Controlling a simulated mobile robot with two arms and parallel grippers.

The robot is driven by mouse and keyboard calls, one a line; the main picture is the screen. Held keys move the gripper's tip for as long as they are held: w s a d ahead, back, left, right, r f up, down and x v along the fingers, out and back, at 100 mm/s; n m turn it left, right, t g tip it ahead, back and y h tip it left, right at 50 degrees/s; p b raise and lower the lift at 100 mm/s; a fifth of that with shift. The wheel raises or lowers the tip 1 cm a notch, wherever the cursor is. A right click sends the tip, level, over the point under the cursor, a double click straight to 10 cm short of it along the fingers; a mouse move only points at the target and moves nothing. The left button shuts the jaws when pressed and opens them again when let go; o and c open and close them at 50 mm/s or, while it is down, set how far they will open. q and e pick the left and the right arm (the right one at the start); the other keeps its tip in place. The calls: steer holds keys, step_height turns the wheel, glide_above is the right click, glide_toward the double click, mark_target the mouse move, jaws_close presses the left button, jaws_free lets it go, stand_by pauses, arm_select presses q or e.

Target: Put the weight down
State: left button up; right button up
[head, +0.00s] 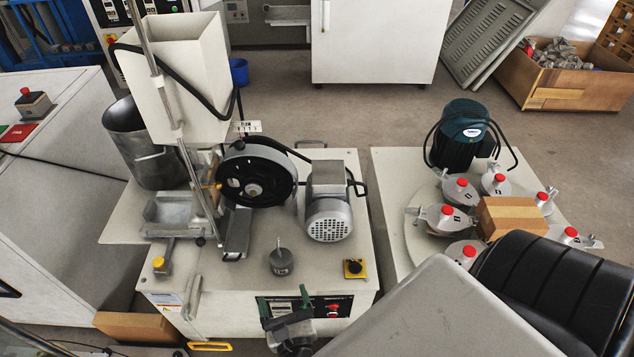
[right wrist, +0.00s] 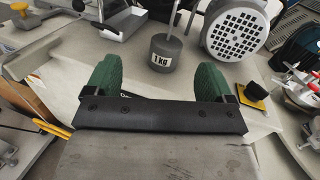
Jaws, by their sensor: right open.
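The weight (head: 281,262) is a small grey cylinder with a thin upright stem. It stands upright on the beige top of the abrasion machine (head: 335,262), left of the yellow-and-black knob. In the right wrist view the weight (right wrist: 163,58) reads "1 kg" and sits just beyond the fingertips. My right gripper (head: 285,298) is at the machine's front edge, with its two green fingers spread apart. In the right wrist view the gripper (right wrist: 156,75) is open and empty, with the weight beyond the gap between its fingers. My left gripper is not in view.
A grey motor (head: 328,215) and a black wheel (head: 256,180) stand behind the weight. A yellow-and-black knob (head: 354,268) is at its right. A second machine with red-capped parts (head: 447,215) and a cardboard box (head: 511,217) stands farther right.

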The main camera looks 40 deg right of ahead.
steer(key=a+r+n+g+y, duration=0.1)
steer(key=a+n+g+y, duration=0.15)
steer(key=n+y, duration=0.7)
steer(key=a+r+n+g+y, duration=0.1)
steer(key=a+n+g+y, duration=0.2)
steer(key=n, duration=1.3)
steer(key=s+d+f+n+g+h, duration=0.1)
steer(key=s+d+n+g+h, duration=0.4)
steer(key=n, duration=1)
steer(key=s+d+g, duration=0.3)
steer(key=s+d, duration=0.1)
steer(key=s, duration=0.1)
steer(key=shift+d+f+n, duration=0.3)
steer(key=shift+d+n, duration=0.05)
steer(key=shift+d, duration=0.05)
